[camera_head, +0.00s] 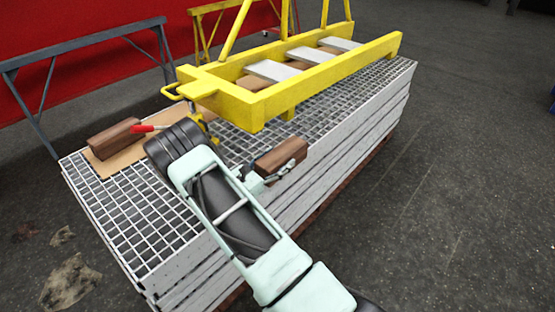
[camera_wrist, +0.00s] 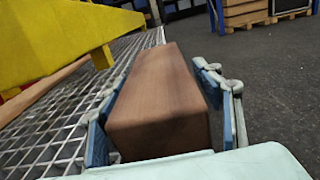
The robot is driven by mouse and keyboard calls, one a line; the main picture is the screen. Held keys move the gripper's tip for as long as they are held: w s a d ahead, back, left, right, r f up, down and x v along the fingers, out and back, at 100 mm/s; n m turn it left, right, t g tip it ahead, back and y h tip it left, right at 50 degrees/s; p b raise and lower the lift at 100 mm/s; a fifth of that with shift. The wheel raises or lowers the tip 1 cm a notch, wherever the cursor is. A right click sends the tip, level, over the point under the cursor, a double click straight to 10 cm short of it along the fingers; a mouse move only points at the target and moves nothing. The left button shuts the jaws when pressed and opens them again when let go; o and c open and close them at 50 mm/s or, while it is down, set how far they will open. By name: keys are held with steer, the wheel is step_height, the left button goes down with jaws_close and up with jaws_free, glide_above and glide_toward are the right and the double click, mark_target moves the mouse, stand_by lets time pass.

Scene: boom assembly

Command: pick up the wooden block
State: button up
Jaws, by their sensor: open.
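A brown wooden block (camera_head: 281,156) lies near the front right edge of the metal grating stack, below the yellow frame. It also shows large in the wrist view (camera_wrist: 160,100). My gripper (camera_head: 280,177) is at the block. In the wrist view my open gripper (camera_wrist: 150,110) has one blue-padded finger on each side of the block. A narrow gap shows at the right finger; contact at the left finger cannot be told. A second brown wooden block (camera_head: 115,138) lies on a tan board at the left end of the grating.
The yellow frame (camera_head: 300,85) stands on the grating (camera_head: 140,220), close behind the block. A red-handled tool (camera_head: 145,129) lies by the tan board (camera_head: 125,158). Grey trestle legs (camera_head: 45,95) stand at the left.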

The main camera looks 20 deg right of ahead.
mark_target(261, 171)
steer(key=shift+o, duration=0.5)
steer(key=v, duration=1.2)
steer(key=shift+o, duration=0.2)
